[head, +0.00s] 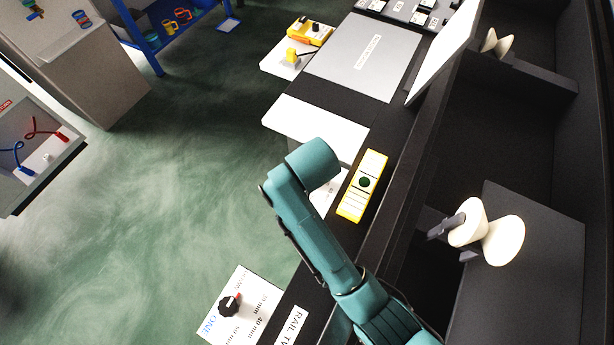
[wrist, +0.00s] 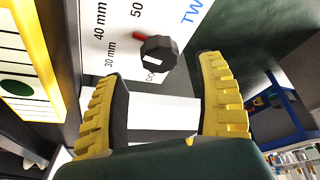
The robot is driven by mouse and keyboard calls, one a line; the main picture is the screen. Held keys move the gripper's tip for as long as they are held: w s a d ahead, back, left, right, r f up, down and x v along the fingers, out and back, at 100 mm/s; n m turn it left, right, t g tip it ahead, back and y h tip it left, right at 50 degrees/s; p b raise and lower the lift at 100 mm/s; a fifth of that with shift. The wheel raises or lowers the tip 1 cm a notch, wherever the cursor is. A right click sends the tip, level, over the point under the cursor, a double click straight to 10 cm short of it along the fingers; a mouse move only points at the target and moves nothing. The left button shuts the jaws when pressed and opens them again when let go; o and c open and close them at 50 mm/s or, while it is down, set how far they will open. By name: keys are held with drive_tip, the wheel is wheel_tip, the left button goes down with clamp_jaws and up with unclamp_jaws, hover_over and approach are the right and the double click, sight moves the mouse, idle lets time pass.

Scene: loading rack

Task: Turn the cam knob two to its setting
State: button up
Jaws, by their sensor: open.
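Cam knob two (wrist: 160,55) is a black faceted knob with a red pointer, on a white plate (wrist: 98,58) marked "30 mm", "40 mm", "50" and a partly cut-off blue "TW". The red pointer is at the knob's upper left, on the side of the "50". My gripper (wrist: 160,76) is open in the wrist view, with yellow ribbed fingers left and right of the knob's near side. The knob shows between and beyond the fingertips; I cannot tell contact. In the head view my arm hides knob two and the gripper; part of its plate (head: 328,190) shows.
A yellow-framed panel with a green dot (head: 363,183) lies close beside plate two. Another black knob (head: 229,306) stands on a plate marked "ONE" at the lower left. A blank white plate (head: 318,130) and a grey panel (head: 362,58) lie farther along the rail. Open green floor lies left.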

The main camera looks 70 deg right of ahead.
drive_tip(key=b+x, duration=0.1)
drive_tip(key=x, duration=0.3)
drive_tip(key=shift+w+d+f, duration=0.1)
drive_tip(key=shift+d+f, duration=0.05)
drive_tip(key=shift+f, duration=0.1)
drive_tip(key=shift+c, duration=0.2)
drive_tip(key=c, duration=1.1)
